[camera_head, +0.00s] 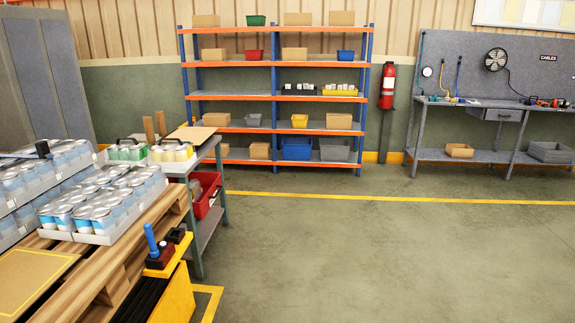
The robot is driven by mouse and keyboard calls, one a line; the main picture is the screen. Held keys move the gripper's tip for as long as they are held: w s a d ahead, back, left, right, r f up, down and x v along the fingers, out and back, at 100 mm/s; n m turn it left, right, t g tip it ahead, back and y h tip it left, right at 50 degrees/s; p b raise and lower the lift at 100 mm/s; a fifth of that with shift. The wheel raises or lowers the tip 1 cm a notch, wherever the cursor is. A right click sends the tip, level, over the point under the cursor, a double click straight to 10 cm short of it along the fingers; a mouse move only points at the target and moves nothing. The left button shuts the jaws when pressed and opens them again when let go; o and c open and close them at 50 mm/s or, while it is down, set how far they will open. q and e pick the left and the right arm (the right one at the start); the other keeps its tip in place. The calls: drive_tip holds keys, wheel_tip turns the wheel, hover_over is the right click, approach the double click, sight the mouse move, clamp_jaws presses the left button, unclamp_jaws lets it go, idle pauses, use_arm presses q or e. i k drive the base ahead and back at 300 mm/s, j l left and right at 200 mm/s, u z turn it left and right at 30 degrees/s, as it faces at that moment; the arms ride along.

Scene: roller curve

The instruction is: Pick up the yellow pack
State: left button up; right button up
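The yellow pack (171,153), a group of pale-topped cans with yellow sides and a dark carry handle, stands upright on a grey work table (212,149) at left. A similar green pack (126,151) stands just to its left. Neither of my grippers is in view, and nothing is seen touching the pack.
Trays of white-and-blue cans (105,222) sit on a wooden pallet (150,222) in front of the table. A yellow-and-black truck-like device (178,290) stands at its right. A red bin (206,193) is under the table. Open floor (370,250) lies to the right; shelves (275,97) stand behind.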

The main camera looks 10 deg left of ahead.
sight(178, 155)
drive_tip(key=i+u, duration=0.1)
drive_tip(key=i, duration=0.4)
drive_tip(key=i+l+u, duration=0.1)
drive_tip(key=i, duration=0.4)
drive_tip(key=i+l+u, duration=0.1)
drive_tip(key=i, duration=0.4)
drive_tip(key=i+l+u, duration=0.1)
drive_tip(key=i, duration=0.35)
drive_tip(key=l, duration=0.05)
